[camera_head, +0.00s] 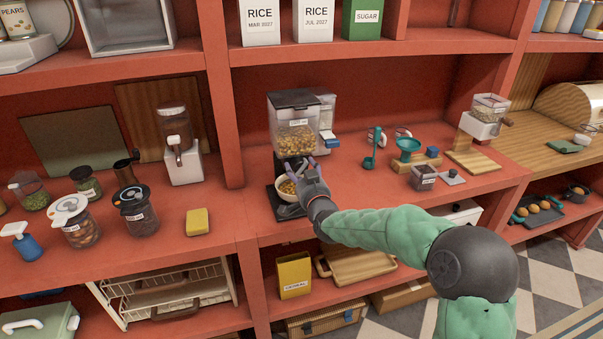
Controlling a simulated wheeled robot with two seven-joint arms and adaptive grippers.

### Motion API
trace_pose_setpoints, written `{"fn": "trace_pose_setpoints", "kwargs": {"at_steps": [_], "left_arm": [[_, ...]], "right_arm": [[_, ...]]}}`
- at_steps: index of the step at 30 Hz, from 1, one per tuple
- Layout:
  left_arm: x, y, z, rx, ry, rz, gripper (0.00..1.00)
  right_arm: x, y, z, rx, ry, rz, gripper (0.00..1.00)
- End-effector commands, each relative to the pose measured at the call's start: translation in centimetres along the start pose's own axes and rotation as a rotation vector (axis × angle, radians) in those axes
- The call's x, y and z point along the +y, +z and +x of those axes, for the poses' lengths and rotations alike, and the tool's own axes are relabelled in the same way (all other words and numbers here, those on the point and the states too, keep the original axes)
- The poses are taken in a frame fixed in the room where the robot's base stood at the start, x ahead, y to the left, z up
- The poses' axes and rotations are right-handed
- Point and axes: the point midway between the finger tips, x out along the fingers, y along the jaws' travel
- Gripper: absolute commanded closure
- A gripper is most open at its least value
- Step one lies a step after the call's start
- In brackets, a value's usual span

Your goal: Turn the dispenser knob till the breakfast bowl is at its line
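The dispenser (294,138) stands on the middle shelf, a clear hopper with a dark lid, partly filled with tan cereal. The white breakfast bowl (284,193) sits below it on a dark base, with some cereal inside. Its fill line cannot be made out. My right gripper (302,172) is at the dispenser's lower front, just right of and partly over the bowl. It covers the area under the hopper, so the knob is hidden. Whether its fingers touch or grip the knob cannot be told. My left gripper is not in view.
A teal scoop (371,149), a teal funnel (407,148) and a small labelled container (423,177) stand right of the dispenser. Several jars and a yellow sponge (197,222) are on the left. A yellow box (294,274) is on the shelf below. Red uprights divide the shelving.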

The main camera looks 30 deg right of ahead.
Motion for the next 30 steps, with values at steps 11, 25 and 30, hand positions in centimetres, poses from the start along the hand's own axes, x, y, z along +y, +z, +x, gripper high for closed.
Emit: {"fn": "trace_pose_setpoints", "kwargs": {"at_steps": [11,25,30], "left_arm": [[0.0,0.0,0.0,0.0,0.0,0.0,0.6],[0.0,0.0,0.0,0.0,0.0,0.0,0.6],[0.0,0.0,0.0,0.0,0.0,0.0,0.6]], "right_arm": [[0.0,-0.3,-3.4,0.005,0.0,0.0,0.33],[0.0,0.0,-10.7,0.0,-0.001,-0.001,0.33],[-0.1,0.1,-11.8,-0.002,-0.001,0.0,0.33]]}}
